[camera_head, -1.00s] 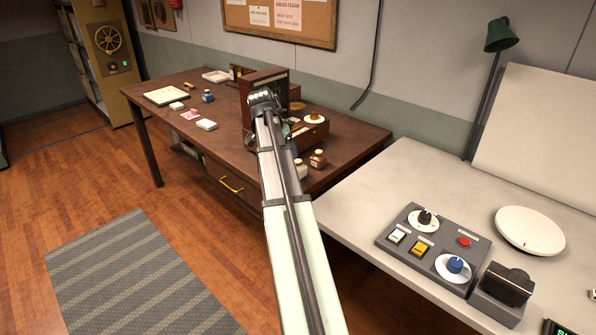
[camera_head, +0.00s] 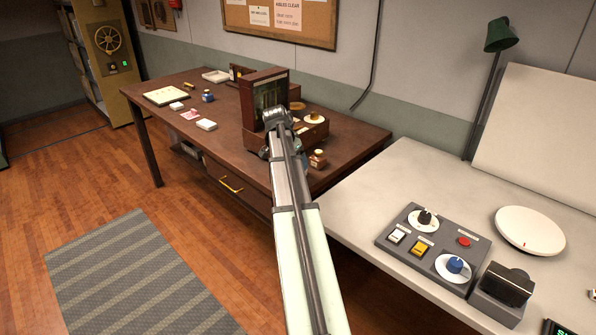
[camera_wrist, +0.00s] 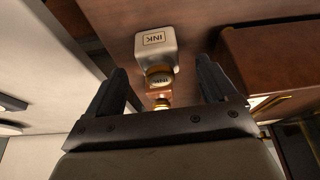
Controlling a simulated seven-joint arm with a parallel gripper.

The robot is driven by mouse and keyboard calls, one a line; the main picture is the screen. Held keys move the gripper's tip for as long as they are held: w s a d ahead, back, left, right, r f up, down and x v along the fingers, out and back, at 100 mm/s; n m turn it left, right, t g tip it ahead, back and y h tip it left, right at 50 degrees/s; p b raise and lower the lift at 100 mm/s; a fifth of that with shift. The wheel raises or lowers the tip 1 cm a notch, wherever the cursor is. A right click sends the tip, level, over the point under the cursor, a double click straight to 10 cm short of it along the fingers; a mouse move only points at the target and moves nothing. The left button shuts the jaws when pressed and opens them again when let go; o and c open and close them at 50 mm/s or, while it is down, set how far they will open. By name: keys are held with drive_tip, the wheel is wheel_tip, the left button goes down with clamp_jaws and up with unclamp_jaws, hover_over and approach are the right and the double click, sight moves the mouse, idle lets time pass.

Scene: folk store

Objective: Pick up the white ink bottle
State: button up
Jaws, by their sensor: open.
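The white ink bottle (camera_wrist: 155,43) shows in the wrist view at the top middle, with an INK label on its pale body. Its lower end in the picture lies between the fingers of my gripper (camera_wrist: 160,66). My gripper is open, one finger on each side, with nothing clamped. I cannot tell how far above or beside the bottle the fingers are. A brown ink bottle (camera_wrist: 159,91) with a gold cap lines up just below the white one in that view. In the head view the brown bottle (camera_head: 318,159) stands near the desk's front edge; my arm hides the white one.
The brown desk (camera_head: 345,140) holds a wooden box (camera_head: 314,131) and a dark upright case (camera_head: 262,95) close to my arm. A blue ink bottle (camera_head: 208,96) stands farther left. A pale counter (camera_head: 350,198) with a control panel (camera_head: 405,257) lies to the right.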

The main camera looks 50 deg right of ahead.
drive_tip(key=shift+x, duration=2.6)
drive_tip(key=shift+s+d, duration=0.1)
drive_tip(key=shift+r, duration=0.1)
drive_tip(key=c, duration=1.1)
